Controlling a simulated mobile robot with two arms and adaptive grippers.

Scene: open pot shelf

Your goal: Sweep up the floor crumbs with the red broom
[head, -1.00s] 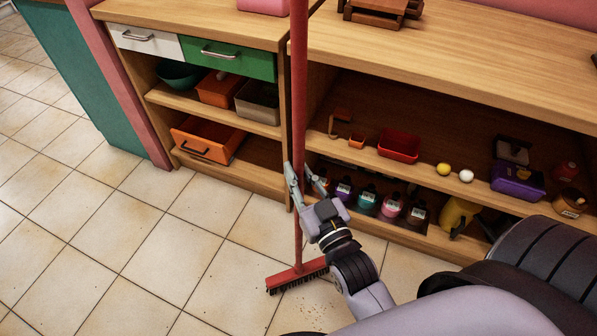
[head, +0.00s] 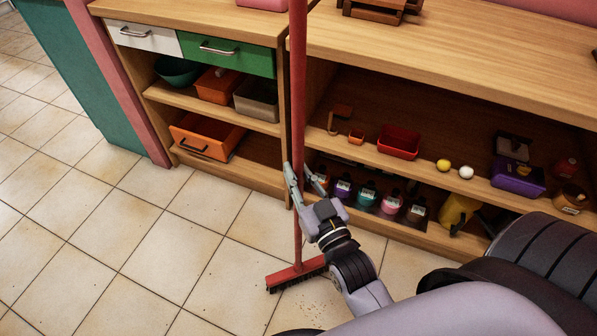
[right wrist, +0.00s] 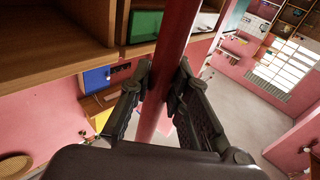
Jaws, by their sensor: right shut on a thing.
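The red broom (head: 298,110) stands nearly upright in the head view, its long handle running up past the shelf front. Its head (head: 297,273) with dark bristles is down at the tiled floor. My right gripper (head: 304,178) is shut on the lower part of the handle. The right wrist view shows the handle (right wrist: 178,60) between both fingers (right wrist: 160,95). Small brown crumbs (head: 318,308) lie on the floor just in front of the broom head, near my arm. My arm may hide more of them. My left gripper is not in view.
A wooden shelf unit (head: 420,38) stands close behind the broom, with bottles on its bottom shelf and a red tray (head: 398,142) above. An orange drawer or bin (head: 206,137) juts out at the lower left. The tiled floor (head: 110,240) to the left is clear.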

